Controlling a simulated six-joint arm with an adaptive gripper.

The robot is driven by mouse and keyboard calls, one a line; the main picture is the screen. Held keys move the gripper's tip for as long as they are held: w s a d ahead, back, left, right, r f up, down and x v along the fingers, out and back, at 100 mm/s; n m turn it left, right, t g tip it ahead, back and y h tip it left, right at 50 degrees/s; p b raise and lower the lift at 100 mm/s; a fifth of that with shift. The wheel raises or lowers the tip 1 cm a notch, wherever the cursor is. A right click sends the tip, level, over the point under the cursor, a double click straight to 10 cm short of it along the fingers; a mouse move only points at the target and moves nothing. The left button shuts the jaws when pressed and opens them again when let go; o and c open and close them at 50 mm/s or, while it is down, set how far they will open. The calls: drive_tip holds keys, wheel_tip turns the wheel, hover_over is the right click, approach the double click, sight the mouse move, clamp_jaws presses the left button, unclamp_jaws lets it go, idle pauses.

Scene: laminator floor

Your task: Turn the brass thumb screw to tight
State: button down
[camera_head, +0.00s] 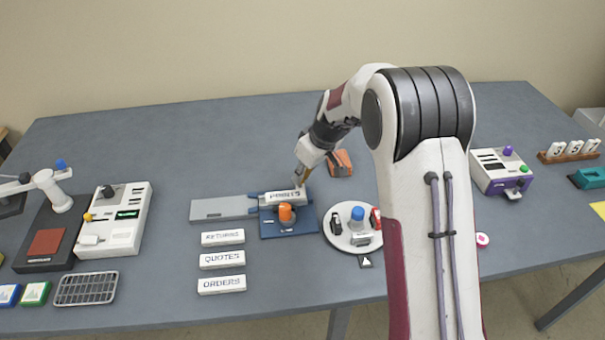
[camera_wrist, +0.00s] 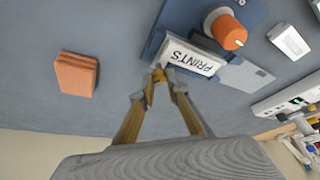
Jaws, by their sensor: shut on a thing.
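My gripper (camera_wrist: 159,82) is shut at the back edge of the white block marked PRINTS (camera_wrist: 193,57). A small brass-coloured piece, which looks like the brass thumb screw (camera_wrist: 159,74), sits between the fingertips and is mostly hidden by them. How far it is turned cannot be seen. In the head view my gripper (camera_head: 302,182) reaches down behind the PRINTS block (camera_head: 284,197). The block is on a blue base (camera_head: 294,230) with an orange knob (camera_head: 286,213) in front of it.
A grey plate (camera_head: 222,209) extends left of the base. White blocks marked RETURNS (camera_head: 222,237), QUOTES (camera_head: 222,259) and ORDERS (camera_head: 222,284) lie in front. A round white tray (camera_head: 341,240) stands close on the right. An orange block (camera_head: 340,163) lies behind. The back left table is clear.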

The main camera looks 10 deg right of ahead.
drive_tip(key=shift+s+a+m+t+h, duration=0.15)
drive_tip(key=shift+m+t+h, duration=0.15)
drive_tip(key=shift+m, duration=0.8)
drive_tip(key=shift+a+m+h, duration=0.1)
drive_tip(key=shift+m+h, duration=0.6)
drive_tip(key=shift+m, duration=1.1)
drive_tip(key=shift+a+m+h, duration=0.1)
drive_tip(key=shift+m+h, duration=0.35)
drive_tip(key=shift+m, duration=0.75)
drive_tip(key=shift+a+m+h, duration=0.1)
drive_tip(key=shift+m+h, duration=0.35)
drive_tip(key=shift+m, duration=0.75)
drive_tip(key=shift+m+h, duration=0.3)
drive_tip(key=shift+m, duration=0.4)
drive_tip(key=c, duration=2)
unclamp_jaws()
drive_tip(key=shift+o, duration=0.2)
drive_tip(key=shift+r, duration=0.1)
drive_tip(key=v, duration=1.1)
drive_tip(key=shift+r, duration=0.4)
